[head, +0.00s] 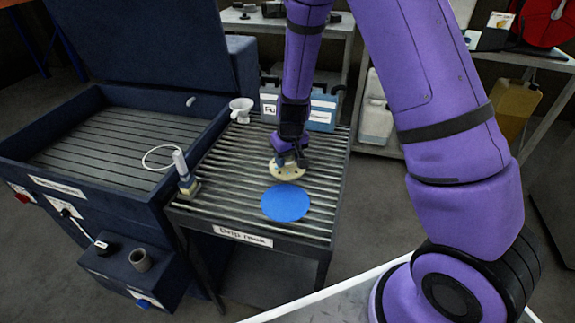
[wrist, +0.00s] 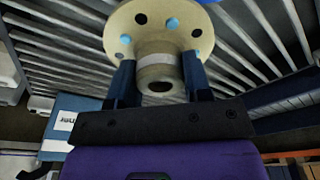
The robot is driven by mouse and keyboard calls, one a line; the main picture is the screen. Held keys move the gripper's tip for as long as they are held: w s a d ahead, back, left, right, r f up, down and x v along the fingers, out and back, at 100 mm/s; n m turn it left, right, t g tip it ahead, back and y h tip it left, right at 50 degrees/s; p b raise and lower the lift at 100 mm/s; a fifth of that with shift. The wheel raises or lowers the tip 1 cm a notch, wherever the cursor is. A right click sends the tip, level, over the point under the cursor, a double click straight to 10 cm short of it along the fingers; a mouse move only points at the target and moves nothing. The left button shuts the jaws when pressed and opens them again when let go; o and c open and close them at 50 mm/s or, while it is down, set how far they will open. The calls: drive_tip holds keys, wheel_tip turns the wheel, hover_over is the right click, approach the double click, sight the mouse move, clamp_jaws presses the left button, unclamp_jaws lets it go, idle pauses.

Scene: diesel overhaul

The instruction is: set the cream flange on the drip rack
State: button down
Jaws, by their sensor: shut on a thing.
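The cream flange (head: 287,170) is a round disc with bolt holes and a short hub. In the wrist view the flange (wrist: 150,28) sits between the two fingers of my gripper (wrist: 160,82), which are shut on its hub. My gripper (head: 290,153) is over the slatted drip rack (head: 232,190), labelled on its front edge. A flat blue disc (head: 285,203) lies on the slats in front of the flange. The flange is at or just above the slats; I cannot tell whether it touches them.
A dark blue parts washer (head: 60,180) with its lid up stands left of the rack. Blue boxes (head: 322,113) stand at the back. The slats at front left are clear.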

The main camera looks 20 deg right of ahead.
sight(288, 165)
drive_tip(key=shift+f, duration=1.6)
drive_tip(key=c, duration=0.5)
unclamp_jaws()
drive_tip(key=shift+f, duration=0.1)
drive_tip(key=shift+c, duration=0.2)
